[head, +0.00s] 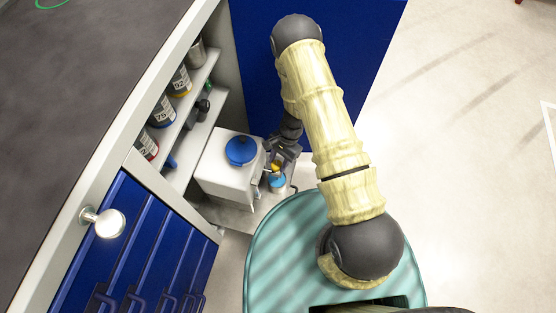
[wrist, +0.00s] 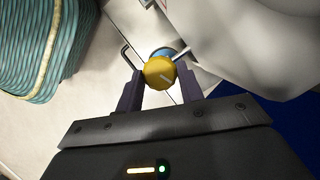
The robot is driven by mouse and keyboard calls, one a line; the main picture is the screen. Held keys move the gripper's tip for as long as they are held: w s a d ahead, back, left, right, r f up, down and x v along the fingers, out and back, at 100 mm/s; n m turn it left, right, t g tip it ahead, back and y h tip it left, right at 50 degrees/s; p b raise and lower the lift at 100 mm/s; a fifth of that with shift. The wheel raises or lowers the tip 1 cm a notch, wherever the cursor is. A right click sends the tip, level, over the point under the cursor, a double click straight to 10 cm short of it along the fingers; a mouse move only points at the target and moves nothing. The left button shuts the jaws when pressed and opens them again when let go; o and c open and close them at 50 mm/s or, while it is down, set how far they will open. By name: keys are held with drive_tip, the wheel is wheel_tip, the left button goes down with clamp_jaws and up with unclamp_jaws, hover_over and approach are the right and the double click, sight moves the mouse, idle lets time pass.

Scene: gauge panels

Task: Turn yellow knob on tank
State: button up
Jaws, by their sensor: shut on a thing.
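The yellow knob (wrist: 159,72) sits between my gripper's two fingers in the wrist view, with a pale line across its face. My gripper (wrist: 160,84) is shut on the knob, one dark finger on each side. In the head view the yellow knob (head: 275,168) shows small beside the white tank (head: 222,185), which has a round blue cap (head: 240,150). My gripper (head: 280,158) reaches down to it there, its fingertips partly hidden. A blue part (wrist: 165,52) and a metal rod lie just behind the knob in the wrist view.
Shelves (head: 187,132) with several bottles stand left of the tank. Blue drawers (head: 140,240) with a round white knob are at lower left. A dark blue panel (head: 355,50) stands behind my arm. Pale floor (head: 470,170) is clear to the right.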

drive_tip(key=m+t+b, duration=0.1)
drive_tip(key=m, duration=0.2)
drive_tip(key=shift+s+d+f+y, duration=0.1)
drive_tip(key=shift+f+y, duration=0.05)
drive_tip(key=shift+y, duration=0.25)
drive_tip(key=shift+m+b, duration=0.4)
drive_tip(key=shift+m, duration=0.2)
drive_tip(key=o, duration=1)
drive_tip(key=shift+r, duration=0.2)
drive_tip(key=p+v, duration=0.6)
drive_tip(key=v, duration=1.1)
drive_tip(key=shift+s+d+r, duration=0.1)
drive_tip(key=shift+d+r, duration=0.05)
